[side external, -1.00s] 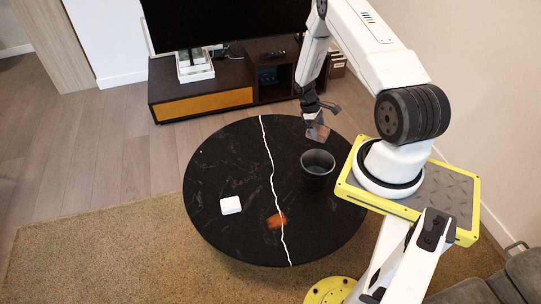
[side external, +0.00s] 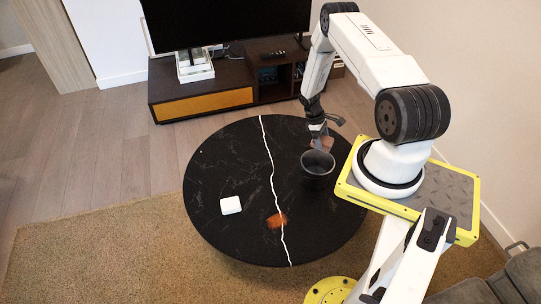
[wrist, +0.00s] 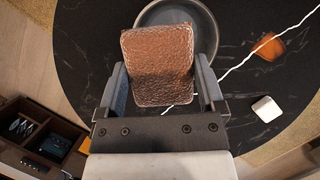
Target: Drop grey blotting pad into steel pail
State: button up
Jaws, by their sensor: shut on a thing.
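My gripper (side external: 322,138) is shut on a flat rectangular pad (wrist: 158,60) with rounded corners. The pad looks coppery brown and crinkled rather than grey, and also shows small in the side view (side external: 324,144). A dark round pail (side external: 318,173) stands upright on the black table. The pad is held just above and behind the pail's far rim in the side view. In the wrist view the pad covers part of the pail (wrist: 210,35), hiding much of its inside.
The round black table (side external: 235,165) has a white vein. A white square block (side external: 230,205) and an orange-brown piece (side external: 276,220) lie left of the pail, apart from it. A low cabinet (side external: 200,100) stands behind.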

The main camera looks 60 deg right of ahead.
jog(key=shift+f, duration=1.35)
jog(key=o, duration=0.8)
jog(key=shift+r, duration=0.1)
jog(key=shift+v, duration=3.85)
jog(key=shift+w, duration=0.15)
